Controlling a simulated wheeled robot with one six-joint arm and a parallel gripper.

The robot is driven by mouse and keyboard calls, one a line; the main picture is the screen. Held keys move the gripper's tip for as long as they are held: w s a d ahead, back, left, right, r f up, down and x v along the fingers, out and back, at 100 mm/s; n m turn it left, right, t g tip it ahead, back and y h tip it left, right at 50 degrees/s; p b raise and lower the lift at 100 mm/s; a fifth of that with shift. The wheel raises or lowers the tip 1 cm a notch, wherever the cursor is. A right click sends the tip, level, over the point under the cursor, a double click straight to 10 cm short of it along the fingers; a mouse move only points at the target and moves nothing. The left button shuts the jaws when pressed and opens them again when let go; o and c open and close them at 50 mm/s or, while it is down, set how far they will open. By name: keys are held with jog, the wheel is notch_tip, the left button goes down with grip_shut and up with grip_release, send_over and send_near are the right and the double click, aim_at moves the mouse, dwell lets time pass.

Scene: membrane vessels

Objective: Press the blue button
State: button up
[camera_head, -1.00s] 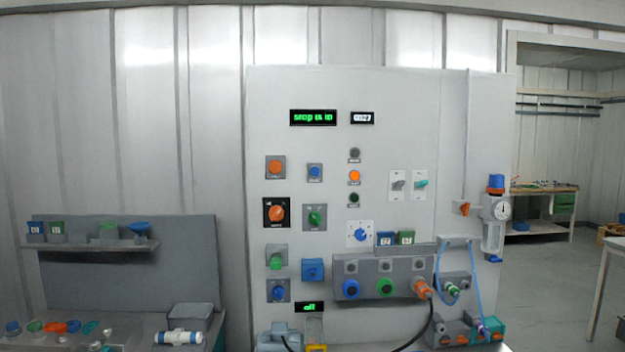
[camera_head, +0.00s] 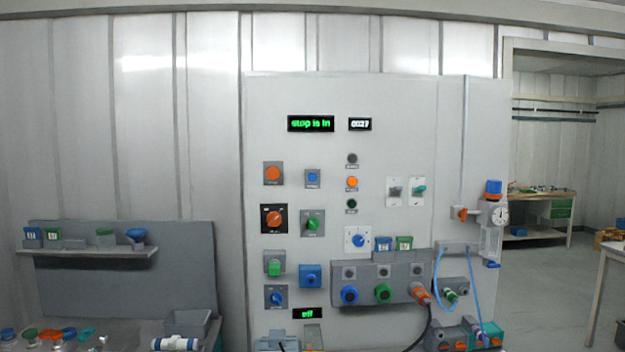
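A small round blue button (camera_head: 312,178) sits on a square grey plate on the upper left of the light grey panel (camera_head: 420,120), right of an orange button (camera_head: 272,173). Nothing covers it. Other blue controls are a dial on a white plate (camera_head: 357,240), a blue box-like control (camera_head: 310,276) and a blue knob (camera_head: 277,298) lower down. My gripper is not in view.
A green-lit display (camera_head: 311,124) reads "stop is in"; a lower one (camera_head: 307,313) seems to read "off". Blue, green and orange connectors (camera_head: 382,292) jut from the lower panel, with a black cable hanging. A shelf unit (camera_head: 130,270) stands left.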

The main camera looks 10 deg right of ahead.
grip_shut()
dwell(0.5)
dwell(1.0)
